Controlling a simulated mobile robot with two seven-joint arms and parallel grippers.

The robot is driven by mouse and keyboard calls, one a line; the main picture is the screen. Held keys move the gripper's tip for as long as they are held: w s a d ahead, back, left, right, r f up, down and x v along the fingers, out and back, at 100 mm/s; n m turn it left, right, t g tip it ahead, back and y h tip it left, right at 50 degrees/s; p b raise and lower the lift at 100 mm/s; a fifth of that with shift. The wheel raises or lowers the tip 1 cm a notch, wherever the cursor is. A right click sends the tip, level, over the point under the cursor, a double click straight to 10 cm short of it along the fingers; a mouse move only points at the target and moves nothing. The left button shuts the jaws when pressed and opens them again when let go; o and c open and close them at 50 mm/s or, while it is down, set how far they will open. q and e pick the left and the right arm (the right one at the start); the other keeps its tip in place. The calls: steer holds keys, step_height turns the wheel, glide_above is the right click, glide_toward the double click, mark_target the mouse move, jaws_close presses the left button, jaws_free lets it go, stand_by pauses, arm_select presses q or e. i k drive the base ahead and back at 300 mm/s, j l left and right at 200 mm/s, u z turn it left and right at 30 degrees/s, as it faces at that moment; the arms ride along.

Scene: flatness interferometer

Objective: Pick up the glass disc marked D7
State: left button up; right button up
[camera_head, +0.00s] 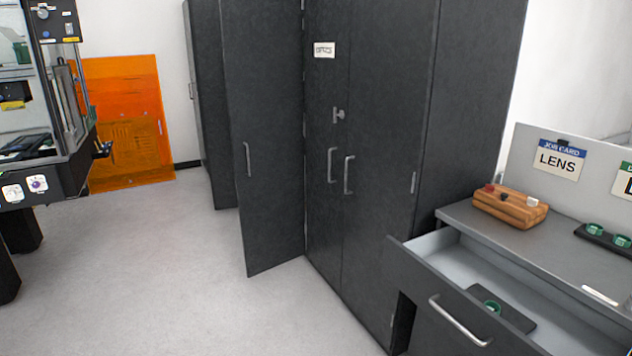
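No glass disc marked D7 can be made out in the head view. A small green ringed item (492,307) sits on a dark pad (508,318) inside the open drawer (425,248) at the lower right; no marking on it is legible. Two more green ringed items (595,229) sit in a dark holder (590,237) on the grey bench top at the right edge; I cannot read any marks on them. Neither of my grippers is in view.
Tall dark cabinets (385,130) stand in the middle, one door (262,150) swung open. A machine (70,175) stands left, beside an orange panel (125,120). The floor between is clear.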

mark_target(492, 305)
steer(key=k+z, duration=0.15)
steer(key=z, duration=1.05)
steer(key=u, duration=1.15)
steer(key=i+l, duration=0.1)
steer(key=l, duration=0.2)
steer(key=i+l, duration=0.1)
steer(key=l, duration=0.15)
steer(key=i+l+u, duration=0.1)
steer(key=l, duration=0.2)
